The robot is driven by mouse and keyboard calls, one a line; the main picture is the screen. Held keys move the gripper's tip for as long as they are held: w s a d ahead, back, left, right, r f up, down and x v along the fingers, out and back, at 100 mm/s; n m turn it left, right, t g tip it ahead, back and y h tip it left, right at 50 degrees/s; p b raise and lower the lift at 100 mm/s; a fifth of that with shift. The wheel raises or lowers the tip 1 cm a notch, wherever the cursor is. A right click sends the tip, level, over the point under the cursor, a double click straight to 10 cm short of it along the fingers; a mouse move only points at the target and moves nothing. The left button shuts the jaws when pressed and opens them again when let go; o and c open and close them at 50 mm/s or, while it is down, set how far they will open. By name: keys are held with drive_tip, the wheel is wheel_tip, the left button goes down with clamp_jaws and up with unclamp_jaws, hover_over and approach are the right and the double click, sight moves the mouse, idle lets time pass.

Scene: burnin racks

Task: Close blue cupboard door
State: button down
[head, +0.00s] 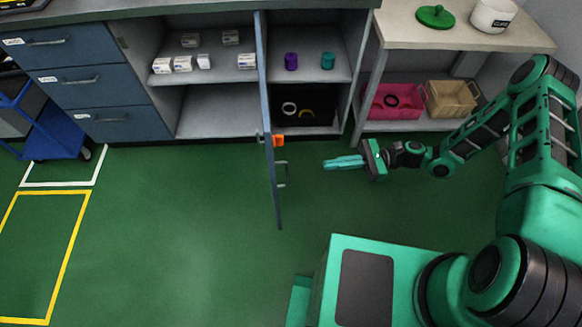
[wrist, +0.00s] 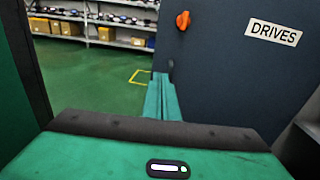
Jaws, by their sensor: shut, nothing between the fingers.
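The blue cupboard door (head: 267,100) stands open, jutting from the middle of the cupboard out over the floor and seen nearly edge-on in the head view. Its face with an orange latch (head: 278,141) and a handle (head: 281,174) is turned to the right. In the wrist view this dark blue door (wrist: 240,80) fills the right side, with a DRIVES label (wrist: 273,29) and the orange latch (wrist: 183,20). My gripper (head: 326,164) is shut and empty, to the right of the door near handle height, fingers pointing left. A gap shows between fingertips and door in the head view.
Cupboard shelves (head: 222,92) hold small white boxes, a purple and a teal container, and rings. Blue drawers (head: 80,83) are at left, with a blue cart (head: 60,127) beside them. A side bench (head: 400,30) stands at right. Green floor left of the door is clear.

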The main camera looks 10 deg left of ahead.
sight(287, 170)
drive_tip(key=x, duration=1.4)
drive_tip(key=shift+a+r, duration=0.1)
drive_tip(key=shift+a, duration=0.05)
